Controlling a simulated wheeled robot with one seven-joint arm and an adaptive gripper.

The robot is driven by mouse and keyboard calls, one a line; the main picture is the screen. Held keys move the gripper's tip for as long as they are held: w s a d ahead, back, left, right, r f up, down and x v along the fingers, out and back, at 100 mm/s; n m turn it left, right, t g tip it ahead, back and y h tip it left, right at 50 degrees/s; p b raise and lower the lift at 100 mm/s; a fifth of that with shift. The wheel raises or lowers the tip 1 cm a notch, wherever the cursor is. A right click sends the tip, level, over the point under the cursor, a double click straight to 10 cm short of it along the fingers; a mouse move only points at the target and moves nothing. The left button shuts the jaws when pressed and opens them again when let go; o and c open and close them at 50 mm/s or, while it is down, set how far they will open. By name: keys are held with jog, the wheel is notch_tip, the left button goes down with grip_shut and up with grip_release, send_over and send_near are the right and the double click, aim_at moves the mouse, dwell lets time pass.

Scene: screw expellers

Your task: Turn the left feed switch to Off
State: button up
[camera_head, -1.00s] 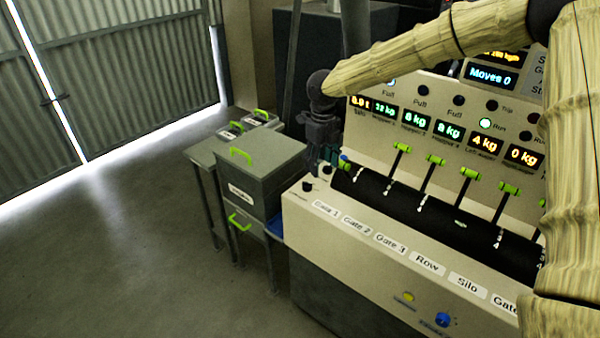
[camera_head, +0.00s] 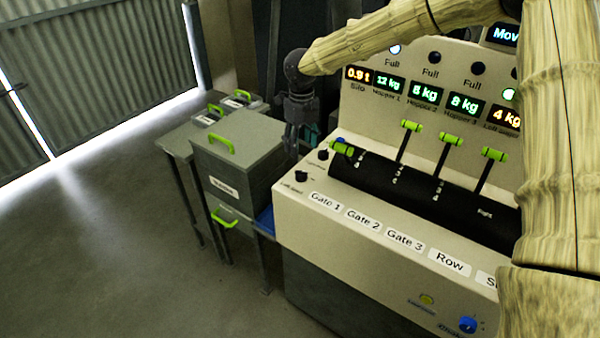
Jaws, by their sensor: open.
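The left feed switch (camera_head: 301,176) is a small black knob on the near left corner of the cream control console (camera_head: 330,222), with a small "Left feed" label by it. Its exact pointer direction is too small to read. A second black knob (camera_head: 323,154) sits just behind it, its label blurred. My gripper (camera_head: 292,148) is dark, points down and is open and empty. In the picture it is above the left feed switch, at the console's left end, apart from the knob. Its fingertips are small and dark against the background, so their depth is hard to tell.
Green-handled levers (camera_head: 411,126) rise from a black curved cover right of the knobs; one (camera_head: 342,148) lies low near them. A grey box (camera_head: 240,160) with green handle stands left of the console. A blue knob (camera_head: 468,325) is on the front. Open floor lies left.

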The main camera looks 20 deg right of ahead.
aim_at(301, 171)
jog(key=shift+s+a+f, duration=0.1)
jog(key=shift+a+f, duration=0.05)
jog(key=shift+f, duration=0.35)
notch_tip(301, 171, down, 10)
jog(key=p, duration=0.2)
jog(key=shift+r+p, duration=0.2)
jog(key=shift+p, duration=0.2)
jog(key=c, duration=1.1)
